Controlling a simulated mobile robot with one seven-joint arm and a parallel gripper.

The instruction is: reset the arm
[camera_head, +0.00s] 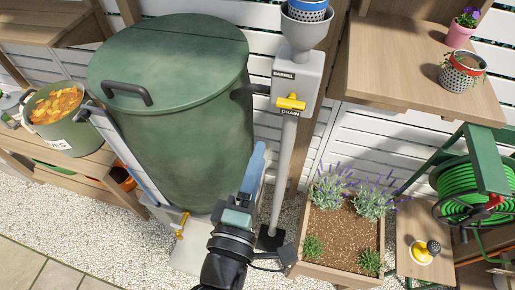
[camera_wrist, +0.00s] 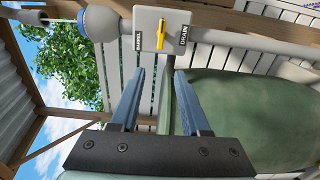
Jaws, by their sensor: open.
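My gripper (camera_head: 260,150) is in front of the right side of the green barrel (camera_head: 180,150). Its blue-grey fingers point up and away from my body. In the wrist view my gripper (camera_wrist: 161,72) has its two fingers apart with nothing between them. Beyond the fingertips is the grey diverter box (camera_head: 299,80) with BARREL and DRAIN labels. Its yellow lever (camera_head: 291,103) lies roughly level in the head view, just above the DRAIN label. The lever also shows in the wrist view (camera_wrist: 160,33). The fingers look clear of box and lever.
A grey downpipe (camera_head: 283,180) runs below the box. A planter (camera_head: 336,270) with lavender stands right of it. A shelf (camera_head: 400,70) holds pots at upper right, above a green hose reel (camera_head: 470,190). A leaf-filled tub (camera_head: 63,130) sits left. Gravel covers the ground.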

